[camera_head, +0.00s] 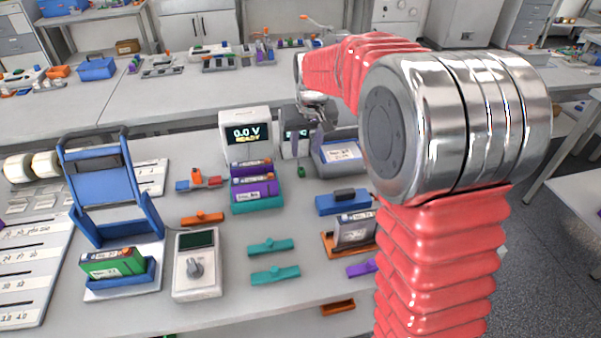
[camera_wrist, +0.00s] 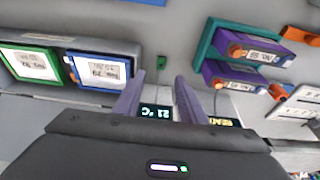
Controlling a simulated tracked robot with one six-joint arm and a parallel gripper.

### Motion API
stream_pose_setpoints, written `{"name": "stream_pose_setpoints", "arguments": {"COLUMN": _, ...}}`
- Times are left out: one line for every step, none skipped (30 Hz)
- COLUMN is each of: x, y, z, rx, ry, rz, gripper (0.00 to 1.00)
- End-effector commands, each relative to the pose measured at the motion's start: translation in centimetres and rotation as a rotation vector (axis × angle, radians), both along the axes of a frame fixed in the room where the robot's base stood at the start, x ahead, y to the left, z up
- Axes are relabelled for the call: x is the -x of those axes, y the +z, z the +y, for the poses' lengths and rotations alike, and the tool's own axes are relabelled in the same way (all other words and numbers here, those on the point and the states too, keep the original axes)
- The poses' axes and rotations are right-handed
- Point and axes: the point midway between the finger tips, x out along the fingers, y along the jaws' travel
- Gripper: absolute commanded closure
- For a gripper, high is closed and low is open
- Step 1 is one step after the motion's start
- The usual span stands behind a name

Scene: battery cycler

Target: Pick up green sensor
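The green sensor (camera_wrist: 161,62) is a small dark green block on the grey bench, with a thin cable running towards a display reading 21 °C (camera_wrist: 157,112). My gripper (camera_wrist: 159,76) is open, its two grey-purple fingers apart with nothing held. In the wrist view the sensor appears just beyond the fingertips, roughly centred between them; the height gap is hard to judge.
A teal tray (camera_head: 245,207) with purple batteries stands left of my gripper; a 0.0 V cycler (camera_head: 246,142) is behind it. A grey-blue bin (camera_head: 342,165) stands to the right. The wrist view shows green-framed (camera_wrist: 31,65) and blue-framed (camera_wrist: 98,73) containers on its left.

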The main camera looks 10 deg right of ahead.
Motion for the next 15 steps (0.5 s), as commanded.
{"name": "stream_pose_setpoints", "arguments": {"x": -0.2, "y": -0.9, "z": 0.0, "rx": 0.0, "ry": 0.0, "rz": 0.002, "gripper": 0.62}}
{"name": "stream_pose_setpoints", "arguments": {"x": -0.3, "y": -1.3, "z": 0.0, "rx": 0.0, "ry": 0.0, "rz": 0.003, "gripper": 0.62}}
{"name": "stream_pose_setpoints", "arguments": {"x": -0.5, "y": -2.0, "z": 0.0, "rx": 0.0, "ry": 0.0, "rz": 0.003, "gripper": 0.62}}
{"name": "stream_pose_setpoints", "arguments": {"x": -0.6, "y": -2.4, "z": 0.0, "rx": 0.0, "ry": 0.0, "rz": 0.002, "gripper": 0.62}}
{"name": "stream_pose_setpoints", "arguments": {"x": -0.7, "y": -2.8, "z": 0.0, "rx": 0.0, "ry": 0.0, "rz": 0.003, "gripper": 0.62}}
{"name": "stream_pose_setpoints", "arguments": {"x": -0.9, "y": -3.4, "z": 0.0, "rx": 0.0, "ry": 0.0, "rz": 0.003, "gripper": 0.62}}
{"name": "stream_pose_setpoints", "arguments": {"x": -1.0, "y": -3.9, "z": 0.0, "rx": 0.0, "ry": 0.0, "rz": 0.002, "gripper": 0.62}}
{"name": "stream_pose_setpoints", "arguments": {"x": -1.1, "y": -4.2, "z": 0.0, "rx": 0.0, "ry": 0.0, "rz": 0.002, "gripper": 0.62}}
{"name": "stream_pose_setpoints", "arguments": {"x": -1.3, "y": -4.6, "z": 0.0, "rx": 0.0, "ry": 0.0, "rz": 0.002, "gripper": 0.62}}
{"name": "stream_pose_setpoints", "arguments": {"x": -1.3, "y": -4.9, "z": 0.0, "rx": 0.0, "ry": 0.0, "rz": 0.001, "gripper": 0.62}}
{"name": "stream_pose_setpoints", "arguments": {"x": -1.4, "y": -5.1, "z": 0.0, "rx": 0.0, "ry": 0.0, "rz": 0.001, "gripper": 0.62}}
{"name": "stream_pose_setpoints", "arguments": {"x": -1.5, "y": -5.2, "z": 0.1, "rx": 0.0, "ry": 0.0, "rz": 0.0, "gripper": 0.62}}
{"name": "stream_pose_setpoints", "arguments": {"x": -1.5, "y": -5.3, "z": 0.1, "rx": 0.0, "ry": 0.0, "rz": 0.0, "gripper": 0.62}}
{"name": "stream_pose_setpoints", "arguments": {"x": -1.5, "y": -5.4, "z": 0.1, "rx": 0.0, "ry": 0.0, "rz": 0.0, "gripper": 0.62}}
{"name": "stream_pose_setpoints", "arguments": {"x": -1.5, "y": -5.4, "z": 0.0, "rx": 0.0, "ry": 0.0, "rz": -0.001, "gripper": 0.62}}
